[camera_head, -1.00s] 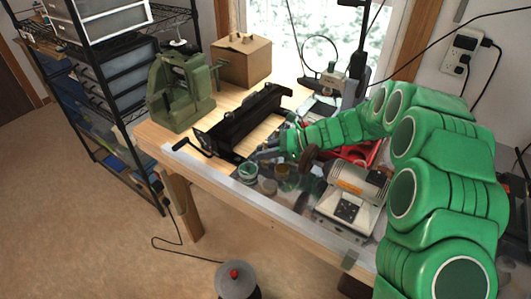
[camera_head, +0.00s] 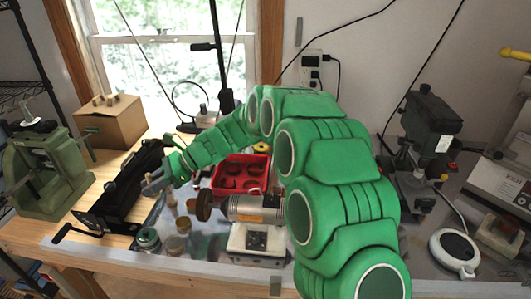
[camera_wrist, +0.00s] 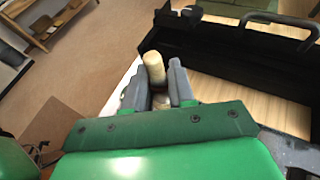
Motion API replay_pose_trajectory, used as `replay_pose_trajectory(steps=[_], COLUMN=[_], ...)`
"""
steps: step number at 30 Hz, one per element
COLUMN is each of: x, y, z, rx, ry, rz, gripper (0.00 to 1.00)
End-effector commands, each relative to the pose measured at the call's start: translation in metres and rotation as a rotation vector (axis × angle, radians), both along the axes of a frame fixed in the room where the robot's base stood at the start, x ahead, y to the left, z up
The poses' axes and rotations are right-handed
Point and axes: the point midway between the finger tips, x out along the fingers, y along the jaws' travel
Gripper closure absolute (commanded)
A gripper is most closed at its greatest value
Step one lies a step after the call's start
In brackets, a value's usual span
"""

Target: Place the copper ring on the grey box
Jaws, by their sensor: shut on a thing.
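My gripper (camera_wrist: 158,90) is shut on a tan, rounded piece (camera_wrist: 153,68), which I take to be the copper ring seen edge-on. Its hole does not show. In the head view my gripper (camera_head: 152,185) is beside the long black metal trough (camera_head: 125,190), at the left of the bench, and the held piece is too small to make out clearly. I cannot tell for sure which thing is the grey box. A pale grey box-like base with a black panel (camera_head: 258,240) stands under a motor near the bench's front edge.
A red tray (camera_head: 240,173) lies behind the motor. Small jars (camera_head: 148,240) stand near the front edge. A green press (camera_head: 40,170) and a cardboard box (camera_head: 108,122) are at the left. A black drill press (camera_head: 430,125) and white scale (camera_head: 453,248) are at the right.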

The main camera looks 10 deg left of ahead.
Motion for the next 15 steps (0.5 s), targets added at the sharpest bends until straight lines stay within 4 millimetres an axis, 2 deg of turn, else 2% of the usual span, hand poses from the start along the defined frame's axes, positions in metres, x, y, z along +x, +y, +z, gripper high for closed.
replay_pose_trajectory(steps=[5, 10, 15], x=[0.001, 0.001, 0.000], y=[0.000, 0.000, 0.000], z=[0.017, 0.066, 0.106], rx=[0.002, 0.005, 0.003], ry=[-0.005, -0.010, -0.003], rz=[-0.001, -0.001, 0.000], gripper=[1.00, 1.00, 1.00])
